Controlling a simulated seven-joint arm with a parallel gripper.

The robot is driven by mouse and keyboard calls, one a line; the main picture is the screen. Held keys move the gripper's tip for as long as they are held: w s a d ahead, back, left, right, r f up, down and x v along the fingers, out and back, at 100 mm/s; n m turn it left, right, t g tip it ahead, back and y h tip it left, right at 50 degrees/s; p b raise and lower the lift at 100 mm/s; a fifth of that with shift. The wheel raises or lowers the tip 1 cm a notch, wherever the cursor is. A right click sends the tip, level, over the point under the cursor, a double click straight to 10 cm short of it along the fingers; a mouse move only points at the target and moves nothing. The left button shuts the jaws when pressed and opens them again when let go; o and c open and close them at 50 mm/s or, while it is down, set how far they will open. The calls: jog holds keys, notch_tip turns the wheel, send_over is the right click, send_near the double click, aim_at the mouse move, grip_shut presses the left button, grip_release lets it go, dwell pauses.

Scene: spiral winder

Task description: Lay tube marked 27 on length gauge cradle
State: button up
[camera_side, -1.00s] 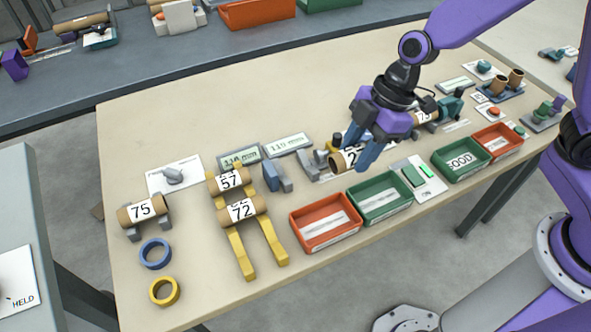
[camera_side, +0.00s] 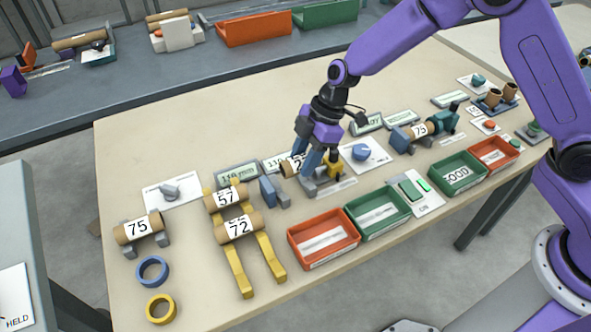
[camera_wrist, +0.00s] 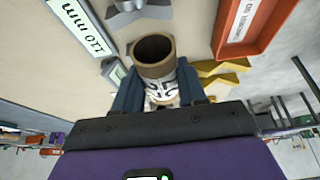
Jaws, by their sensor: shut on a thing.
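My gripper (camera_side: 312,172) is shut on a brown cardboard tube (camera_side: 291,164) with a white label. Only a "2" of its number shows in the side view; the fingers hide the rest. The tube also shows in the wrist view (camera_wrist: 155,58), open end towards the camera, between the fingers (camera_wrist: 160,95). I hold it above the table, right of a blue and grey fixture (camera_side: 270,192) that looks like the length gauge cradle. Nothing lies on that fixture.
A yellow rack (camera_side: 240,262) holds tubes marked 57 (camera_side: 226,197) and 72 (camera_side: 239,228) left of the fixture. A tube marked 75 (camera_side: 138,228) rests on grey supports at far left. A grey and yellow fixture (camera_side: 328,186) lies close under my gripper. Red (camera_side: 323,240) and green bins (camera_side: 377,212) stand in front.

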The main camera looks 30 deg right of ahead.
aim_at(296, 162)
jog(key=shift+w+a+f, duration=0.3)
jog(key=shift+w+f, duration=0.15)
jog(key=shift+f, duration=0.2)
jog(key=shift+w+a+f, duration=0.25)
jog(key=shift+w+f, duration=0.15)
jog(key=shift+f, duration=0.2)
jog(key=shift+w+f, duration=0.1)
jog(key=shift+f, duration=1.5)
jog(key=shift+f, duration=0.3)
jog(key=shift+f, duration=0.3)
jog(key=o, duration=1)
jog(key=shift+r, duration=0.15)
jog(key=shift+r, duration=0.4)
jog(key=v, duration=1.2)
jog(key=shift+r, duration=0.1)
